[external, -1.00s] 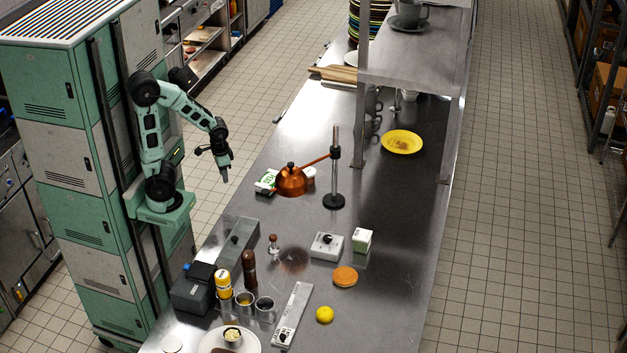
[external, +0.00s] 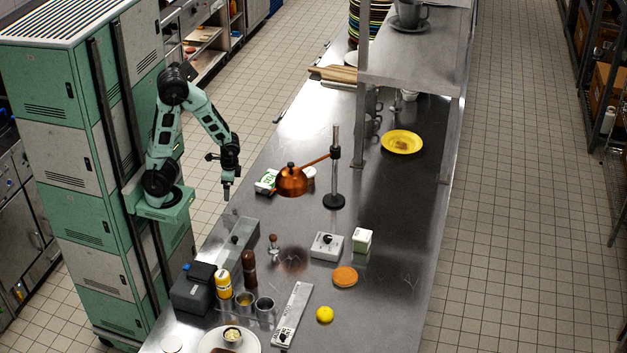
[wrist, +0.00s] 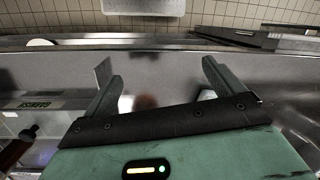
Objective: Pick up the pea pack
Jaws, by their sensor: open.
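A white pack with green markings (external: 265,182), which looks like the pea pack, lies on the steel counter at the left of the copper lamp shade. The shade partly hides it. My gripper (external: 226,193) hangs pointing down near the counter's left edge, left of the pack and apart from it. In the wrist view my gripper (wrist: 160,78) has its two fingers spread wide, with nothing held between them. I cannot make out the pack for sure in the wrist view.
The copper lamp (external: 291,181) on its stand (external: 335,170) stands close right of the pack. A small white and green carton (external: 362,240) and a white switch box (external: 326,246) are nearer the front. A yellow plate (external: 402,142) lies at the back right. The right side of the counter is mostly clear.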

